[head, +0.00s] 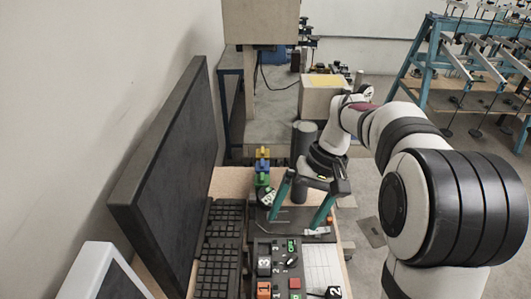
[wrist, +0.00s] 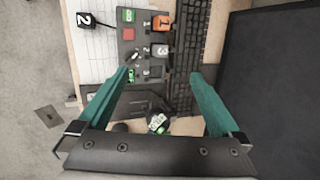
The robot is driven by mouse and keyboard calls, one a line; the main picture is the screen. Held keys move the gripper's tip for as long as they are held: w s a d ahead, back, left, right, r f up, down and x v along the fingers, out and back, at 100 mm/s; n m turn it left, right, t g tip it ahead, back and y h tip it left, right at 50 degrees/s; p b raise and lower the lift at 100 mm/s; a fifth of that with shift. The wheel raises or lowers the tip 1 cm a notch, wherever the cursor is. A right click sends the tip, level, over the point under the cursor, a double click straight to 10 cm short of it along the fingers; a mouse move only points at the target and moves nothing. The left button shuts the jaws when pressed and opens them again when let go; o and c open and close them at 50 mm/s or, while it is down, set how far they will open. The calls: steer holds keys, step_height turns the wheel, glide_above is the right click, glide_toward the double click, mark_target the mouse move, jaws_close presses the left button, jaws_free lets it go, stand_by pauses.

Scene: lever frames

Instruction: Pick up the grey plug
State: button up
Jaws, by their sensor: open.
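My gripper (head: 294,222) is open, its two teal fingers pointing down over the dark area of the bench behind the control box. In the wrist view my gripper (wrist: 160,73) has its fingers spread wide with nothing held between them.
A black control box (head: 262,250) has a red button (head: 295,283) and numbered blocks. A keyboard (head: 218,250) and large monitor (head: 165,170) stand left. Coloured blocks (head: 262,165) stand behind. Paper (head: 322,265) lies right.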

steer(key=s+r+m+t+h, duration=0.1)
steer(key=s+m, duration=0.3)
steer(key=s, duration=1.6)
steer(key=shift+s+d+r+m+t+h, duration=0.15)
steer(key=shift+s+r+m+t+h, duration=0.05)
steer(key=shift+s+m+t+h, duration=0.2)
steer(key=s, duration=0.1)
steer(key=s+f, duration=0.1)
steer(key=shift+s+d+f+m, duration=0.15)
steer(key=shift+s+f+m, duration=0.15)
steer(key=shift+s+m, duration=0.1)
steer(key=c, duration=0.3)
steer(key=shift+c, duration=0.7)
steer(key=m+h, duration=0.2)
steer(key=m, duration=1)
glide_above(264, 262)
steer(key=s, duration=0.1)
steer(key=f, duration=1.1)
steer(key=w+f, duration=0.1)
steer(key=f, duration=0.5)
steer(key=shift+f, duration=0.1)
